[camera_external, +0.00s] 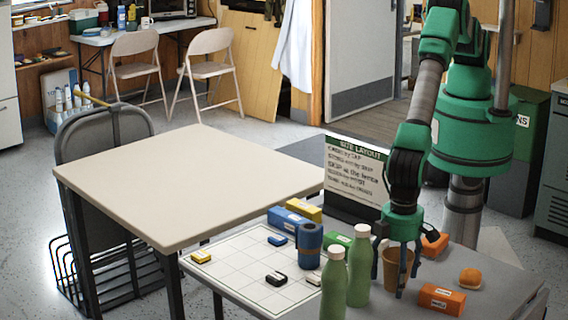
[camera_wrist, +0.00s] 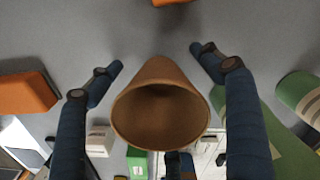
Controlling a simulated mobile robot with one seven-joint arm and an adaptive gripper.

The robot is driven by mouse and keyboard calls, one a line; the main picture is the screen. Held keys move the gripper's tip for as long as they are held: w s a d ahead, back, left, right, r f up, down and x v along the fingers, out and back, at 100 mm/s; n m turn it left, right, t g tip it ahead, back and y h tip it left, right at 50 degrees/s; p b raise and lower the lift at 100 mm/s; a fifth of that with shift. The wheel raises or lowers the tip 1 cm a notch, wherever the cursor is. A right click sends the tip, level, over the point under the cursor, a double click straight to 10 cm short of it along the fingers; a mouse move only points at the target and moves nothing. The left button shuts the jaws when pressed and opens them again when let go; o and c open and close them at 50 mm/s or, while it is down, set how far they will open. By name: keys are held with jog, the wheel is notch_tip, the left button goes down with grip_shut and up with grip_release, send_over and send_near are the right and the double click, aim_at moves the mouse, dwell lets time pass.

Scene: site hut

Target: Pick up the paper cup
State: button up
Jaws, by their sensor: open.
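The brown paper cup (camera_external: 397,262) stands upright on the grey table, towards its right side. In the wrist view its open mouth (camera_wrist: 160,112) faces the camera and it looks empty. My gripper (camera_external: 396,272) is directly above it, pointing down, with its dark blue fingers spread around the cup. In the wrist view my gripper (camera_wrist: 157,60) is open, with one finger on each side of the cup and visible gaps between. Another finger part shows low in that view, beyond the rim.
Two green bottles (camera_external: 358,265) (camera_external: 334,285) stand close left of the cup. Orange boxes (camera_external: 441,299) (camera_external: 434,243) and an orange round item (camera_external: 470,279) lie to its right. A blue cylinder (camera_external: 310,246), a sign (camera_external: 352,172) and a gridded board (camera_external: 238,265) are further left.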

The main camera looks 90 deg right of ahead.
jog(key=c, duration=0.9)
jog(key=shift+r, duration=0.15)
jog(key=shift+r+p, duration=0.5)
jog(key=shift+r, duration=4.35)
